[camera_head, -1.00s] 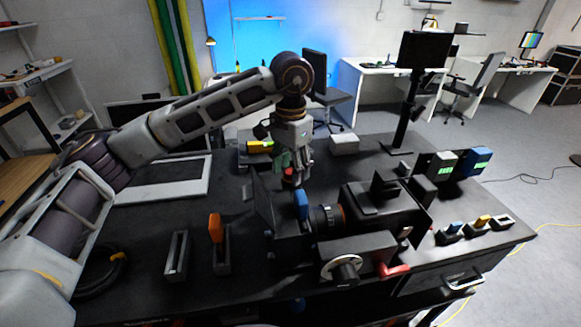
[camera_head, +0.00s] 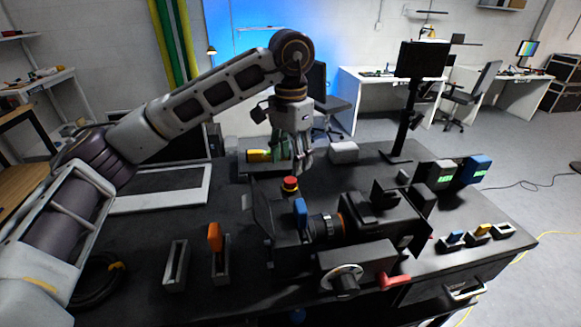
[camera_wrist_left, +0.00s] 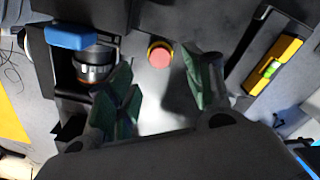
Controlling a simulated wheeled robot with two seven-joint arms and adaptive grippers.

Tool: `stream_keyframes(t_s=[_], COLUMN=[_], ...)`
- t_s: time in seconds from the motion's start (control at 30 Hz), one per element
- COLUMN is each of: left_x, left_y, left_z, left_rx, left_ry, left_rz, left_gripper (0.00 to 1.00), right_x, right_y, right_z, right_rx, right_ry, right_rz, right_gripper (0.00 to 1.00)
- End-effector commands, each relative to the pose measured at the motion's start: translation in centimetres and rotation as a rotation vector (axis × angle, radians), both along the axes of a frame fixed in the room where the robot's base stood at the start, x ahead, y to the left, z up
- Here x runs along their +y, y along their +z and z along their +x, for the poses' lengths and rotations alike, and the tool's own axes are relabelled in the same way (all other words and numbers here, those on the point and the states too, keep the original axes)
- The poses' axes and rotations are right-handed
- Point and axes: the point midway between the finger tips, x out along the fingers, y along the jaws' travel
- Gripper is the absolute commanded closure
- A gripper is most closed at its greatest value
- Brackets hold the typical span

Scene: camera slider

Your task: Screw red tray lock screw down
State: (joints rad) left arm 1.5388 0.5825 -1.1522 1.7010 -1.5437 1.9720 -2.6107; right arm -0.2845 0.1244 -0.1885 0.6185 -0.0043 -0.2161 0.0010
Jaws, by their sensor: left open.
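The red screw knob (camera_head: 290,185), with a yellow ring below its red top, stands upright beside the camera rig (camera_head: 292,245) in the head view. My left gripper (camera_head: 294,168) hangs above and slightly behind it, pointing down. In the left wrist view the red knob (camera_wrist_left: 160,56) lies between and ahead of the green-padded fingers of the left gripper (camera_wrist_left: 163,85). These fingers are spread, open and empty, clear of the knob. My right gripper is in neither view.
A blue lever (camera_head: 301,212) and the lens (camera_head: 326,226) are close to the knob. A black monitor post (camera_head: 404,122) stands at the back right. Slotted holders, one with an orange tab (camera_head: 214,237), are at the front left. A spirit level (camera_wrist_left: 270,66) lies nearby.

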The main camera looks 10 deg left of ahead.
Motion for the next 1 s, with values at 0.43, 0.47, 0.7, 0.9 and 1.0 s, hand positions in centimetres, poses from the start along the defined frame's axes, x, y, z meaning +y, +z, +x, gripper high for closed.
stream_keyframes(t_s=[0.43,0.47,0.7,0.9,1.0], left_x=[0.0,0.0,0.0,0.0,0.0], left_y=[2.3,2.3,2.3,2.6,3.0], left_z=[0.0,0.0,0.0,0.0,0.0], left_rx=[0.000,0.000,-0.001,0.000,0.000], left_ry=[0.000,0.000,0.000,0.000,0.000], left_rz=[-0.001,-0.001,-0.001,0.000,0.000], left_gripper=[0.48,0.48,0.48,0.48,0.48], right_x=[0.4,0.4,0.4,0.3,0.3], right_y=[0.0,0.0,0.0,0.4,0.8], right_z=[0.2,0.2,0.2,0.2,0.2], right_rx=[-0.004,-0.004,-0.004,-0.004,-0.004], right_ry=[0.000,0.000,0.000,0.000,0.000], right_rz=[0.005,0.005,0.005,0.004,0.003], right_gripper=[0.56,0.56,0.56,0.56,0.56])
